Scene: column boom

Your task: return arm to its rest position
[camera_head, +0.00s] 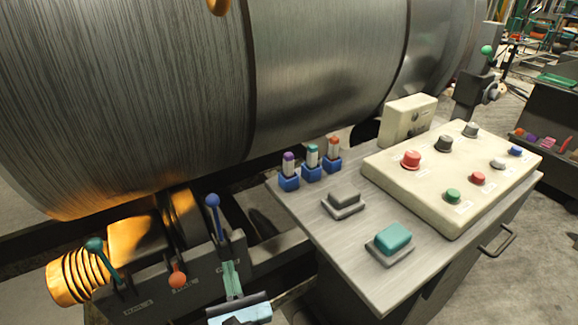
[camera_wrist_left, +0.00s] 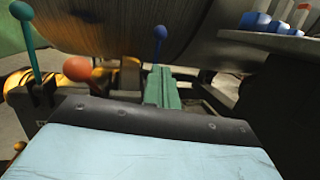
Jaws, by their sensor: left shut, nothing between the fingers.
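My left gripper (camera_head: 231,275) is at the bottom of the head view, in front of the lever box (camera_head: 175,295). Its green fingers are shut with nothing between them; they also show in the left wrist view (camera_wrist_left: 161,85). A blue-knobbed lever (camera_head: 213,202) stands upright just beyond the fingers and shows behind them in the left wrist view (camera_wrist_left: 159,33). An orange-red knob (camera_head: 178,278) and a teal-knobbed lever (camera_head: 95,245) are to the left. The fingers look clear of these levers, though the exact gap is hard to judge. My right gripper is not in view.
A grey table (camera_head: 350,255) to the right holds a cream button panel (camera_head: 450,185), a teal block button (camera_head: 390,240) and several small blue-based holders. A big metal drum (camera_head: 300,70) fills the back. Bare floor (camera_head: 530,250) shows at far right.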

